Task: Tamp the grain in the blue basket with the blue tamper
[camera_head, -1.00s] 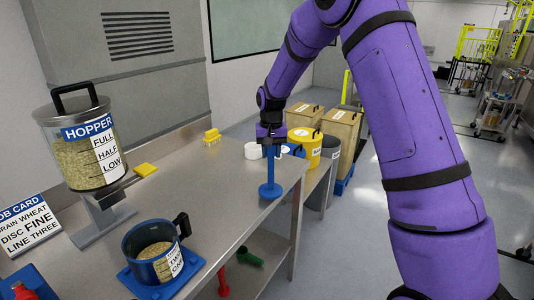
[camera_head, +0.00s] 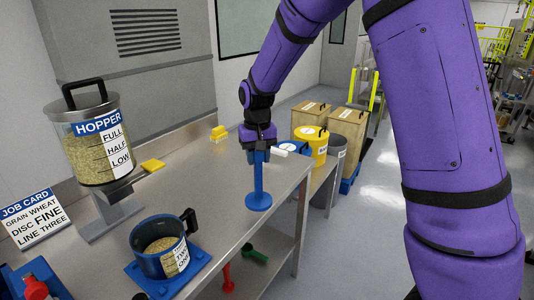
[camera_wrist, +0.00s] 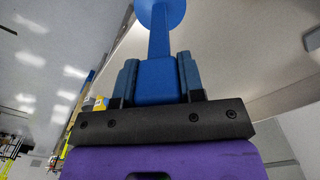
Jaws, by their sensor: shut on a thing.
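The blue tamper (camera_head: 258,184) is upright, its round foot down, at the right part of the steel bench. My gripper (camera_head: 258,150) is shut on the top of its handle. In the wrist view the tamper (camera_wrist: 160,42) runs away between the two fingers of my gripper (camera_wrist: 158,75). I cannot tell whether its foot touches the bench. The blue basket (camera_head: 148,265) stands at the front left of the bench on a blue base, with a black handle and a white label. Grain (camera_head: 160,246) shows inside it.
The hopper (camera_head: 95,140) and a job card (camera_head: 32,216) stand at the left. A yellow block (camera_head: 153,165) and a yellow brush (camera_head: 218,132) lie toward the back. A red tool (camera_head: 228,278) and a green scoop (camera_head: 255,254) are below the bench edge. The bench between basket and tamper is clear.

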